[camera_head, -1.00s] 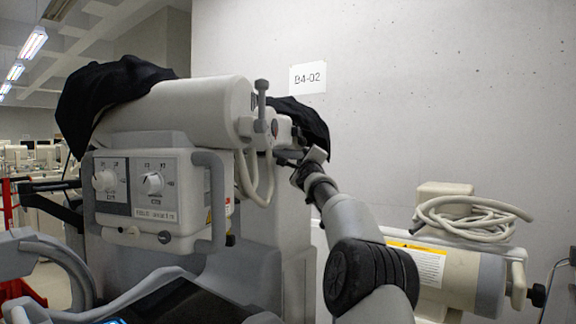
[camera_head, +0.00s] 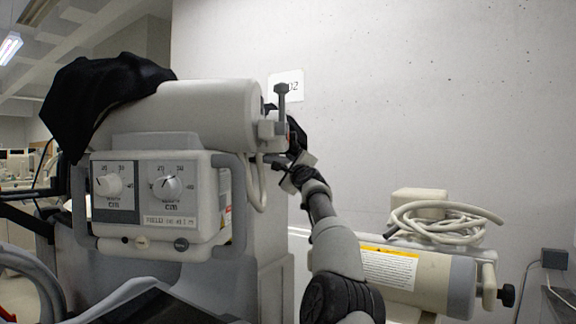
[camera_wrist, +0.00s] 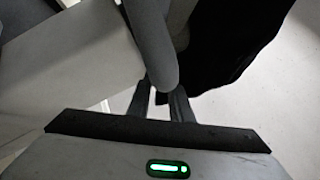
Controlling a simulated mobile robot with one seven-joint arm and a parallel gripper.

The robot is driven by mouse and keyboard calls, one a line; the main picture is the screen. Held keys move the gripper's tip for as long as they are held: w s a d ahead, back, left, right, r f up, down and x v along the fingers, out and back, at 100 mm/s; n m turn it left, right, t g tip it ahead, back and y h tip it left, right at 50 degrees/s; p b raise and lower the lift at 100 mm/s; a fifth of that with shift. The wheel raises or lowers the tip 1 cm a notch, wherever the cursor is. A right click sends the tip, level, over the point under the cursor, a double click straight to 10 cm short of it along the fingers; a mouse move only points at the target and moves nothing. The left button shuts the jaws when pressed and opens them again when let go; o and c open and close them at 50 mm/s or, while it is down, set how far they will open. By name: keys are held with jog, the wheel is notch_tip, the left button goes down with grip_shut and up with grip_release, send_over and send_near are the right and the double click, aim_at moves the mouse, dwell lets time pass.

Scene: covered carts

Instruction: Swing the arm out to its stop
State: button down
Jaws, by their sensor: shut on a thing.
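A white machine arm (camera_head: 190,108), a thick cylinder, rises from a grey column in the head view. A black cloth (camera_head: 95,95) drapes over its left end. A control box (camera_head: 155,200) with two dials and a looped handle hangs below it. In the wrist view my gripper (camera_wrist: 160,100) is shut on a rounded grey bar (camera_wrist: 150,40). Black cloth also hangs close beside the bar (camera_wrist: 235,45). My forearm hides part of the grip in the head view.
A second white cylinder (camera_head: 425,275) with a yellow-edged label and coiled cable (camera_head: 440,222) stands at the right. Floor space is mostly hidden.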

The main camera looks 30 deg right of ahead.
jog(key=shift+s+a+r, duration=0.15)
jog(key=shift+a+r, duration=0.15)
jog(key=shift+r, duration=0.35)
jog(key=c, duration=1.6)
grip_release()
jog(key=shift+a, duration=0.15)
jog(key=shift+d+f, duration=0.2)
jog(key=shift+f, duration=0.05)
jog(key=shift+s+f+b, duration=0.45)
jog(key=shift+f+b, duration=0.05)
jog(key=shift+b, duration=0.7)
jog(key=shift+a+r+b+v, duration=0.1)
jog(key=shift+b+v, duration=1.15)
jog(key=shift+v, duration=1.45)
jog(key=shift+a+r+b+v, duration=0.1)
jog(key=shift+b+v, duration=1.1)
jog(key=shift+v, duration=1.5)
jog(key=shift+a+r+b+v, duration=0.15)
jog(key=shift+b+v, duration=1.1)
jog(key=shift+v, duration=1.45)
jog(key=shift+d, duration=0.1)
